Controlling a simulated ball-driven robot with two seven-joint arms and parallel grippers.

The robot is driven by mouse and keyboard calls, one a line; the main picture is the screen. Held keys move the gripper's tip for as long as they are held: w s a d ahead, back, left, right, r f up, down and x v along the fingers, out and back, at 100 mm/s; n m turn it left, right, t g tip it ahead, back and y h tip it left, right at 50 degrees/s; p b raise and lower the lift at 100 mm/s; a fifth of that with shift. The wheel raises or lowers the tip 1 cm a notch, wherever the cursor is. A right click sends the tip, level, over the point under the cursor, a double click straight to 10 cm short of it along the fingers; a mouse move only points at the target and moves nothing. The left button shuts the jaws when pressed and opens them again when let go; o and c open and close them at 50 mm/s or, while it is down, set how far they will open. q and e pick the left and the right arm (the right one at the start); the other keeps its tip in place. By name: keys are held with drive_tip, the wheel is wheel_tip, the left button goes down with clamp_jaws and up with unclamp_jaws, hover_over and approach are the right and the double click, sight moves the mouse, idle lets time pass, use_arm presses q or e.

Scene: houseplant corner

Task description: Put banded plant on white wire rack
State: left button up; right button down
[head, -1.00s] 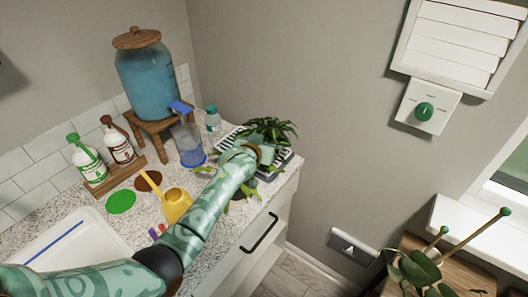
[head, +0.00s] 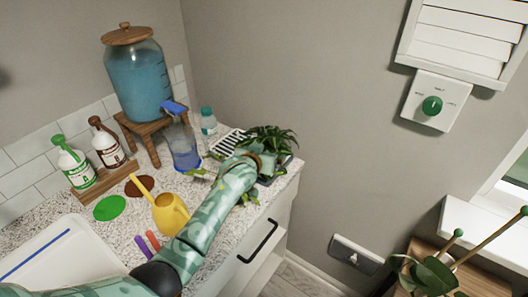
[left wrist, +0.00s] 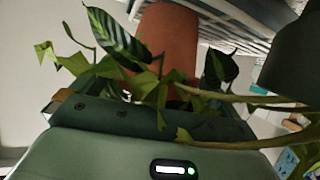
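The leafy dark green plant (head: 268,138) stands at the counter's far right corner. My left gripper (head: 262,160) is at its near side, and leaves and the wrist hide much of the fingers. In the left wrist view a terracotta pot (left wrist: 167,42) is just beyond the gripper, with a banded leaf (left wrist: 117,36) beside it. Whether the fingers are closed on a pot cannot be made out. The white wire rack (head: 226,143) is just left of the plant; its bars also show at the top of the left wrist view (left wrist: 232,20). My right gripper is not in view.
Yellow-green trailing leaves (left wrist: 150,90) cross in front of the gripper. A blue pitcher (head: 184,148) and a small bottle (head: 208,122) stand left of the rack. A yellow watering can (head: 170,213) is beside my arm. The wall is close behind the plant.

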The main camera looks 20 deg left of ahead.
use_arm(q)
drive_tip(key=shift+r, duration=0.25)
drive_tip(key=d+p+v, duration=0.1)
drive_tip(key=p+v, duration=0.3)
drive_tip(key=v, duration=0.8)
drive_tip(key=shift+a, duration=0.45)
drive_tip(key=shift+p, duration=0.3)
